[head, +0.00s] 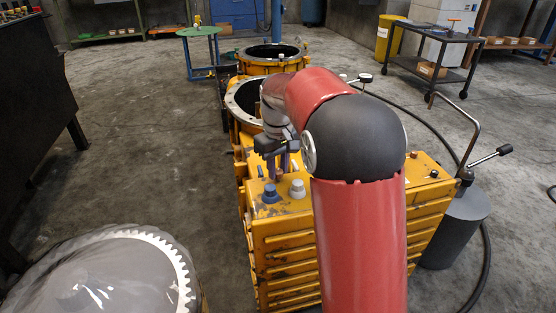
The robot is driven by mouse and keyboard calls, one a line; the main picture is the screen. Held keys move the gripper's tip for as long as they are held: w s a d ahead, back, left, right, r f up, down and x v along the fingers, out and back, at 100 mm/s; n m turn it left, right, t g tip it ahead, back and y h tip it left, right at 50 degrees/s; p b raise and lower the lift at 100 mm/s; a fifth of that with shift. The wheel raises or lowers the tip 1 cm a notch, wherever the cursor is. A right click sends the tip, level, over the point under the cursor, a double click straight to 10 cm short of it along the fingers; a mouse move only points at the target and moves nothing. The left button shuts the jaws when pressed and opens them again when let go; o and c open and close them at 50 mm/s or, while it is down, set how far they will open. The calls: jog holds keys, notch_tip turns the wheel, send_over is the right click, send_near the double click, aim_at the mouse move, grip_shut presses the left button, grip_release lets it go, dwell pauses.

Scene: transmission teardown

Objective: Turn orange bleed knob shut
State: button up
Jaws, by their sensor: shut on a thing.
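My gripper (282,174) points down at the top of the yellow transmission housing (283,262), near its left back part. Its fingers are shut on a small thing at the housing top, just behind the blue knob. My red arm covers the right middle of the housing.
Open round yellow casings (233,101) stand behind the housing. A grey cylinder (457,230) with a bent handle and a black hose stands at the right. A large toothed gear (100,278) lies at the front left. A dark cart (430,72) stands back right. The left floor is clear.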

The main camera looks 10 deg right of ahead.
aim_at(278, 170)
jog(key=m+p, duration=0.3)
jog(key=m, duration=0.3)
jog(key=shift+r+p, duration=0.15)
jog(key=shift+p, duration=0.25)
jog(key=m+p, duration=0.1)
jog(key=m, duration=0.2)
jog(key=shift+m+p, duration=1.05)
jog(key=shift+m, duration=0.95)
jog(key=o, duration=1)
notch_tip(278, 170, up, 8)
jog(key=shift+f+p, duration=0.2)
jog(key=shift+p, duration=0.2)
